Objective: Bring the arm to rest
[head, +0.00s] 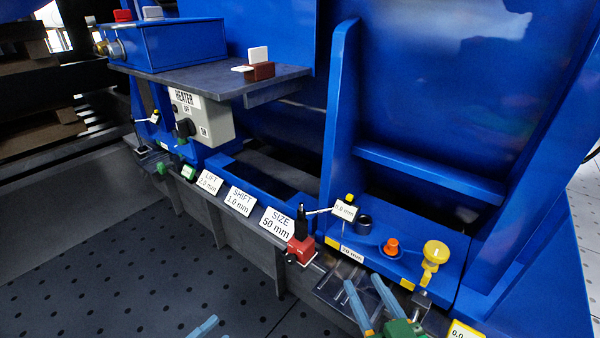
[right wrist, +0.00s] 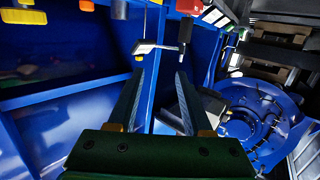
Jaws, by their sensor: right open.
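My right gripper (head: 363,284) is at the bottom of the head view, with pale blue fingers spread apart and a green body. It is in front of the blue base's front edge, near the yellow knob (head: 436,252) and a dark bracket (head: 342,287). In the right wrist view its two fingers (right wrist: 156,78) stand apart with nothing gripped between them. A pale lever-like part (right wrist: 157,46) and a dark handle (right wrist: 185,34) show beyond the fingertips. A pale blue fingertip (head: 203,327) at the bottom edge seems to be my left gripper; the rest is out of frame.
A red block with a black handle (head: 301,245) stands by the "SIZE 50 mm" label (head: 277,224). An orange knob (head: 391,246) sits on the blue base. A heater switch box (head: 200,118) hangs under a grey shelf (head: 215,80).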

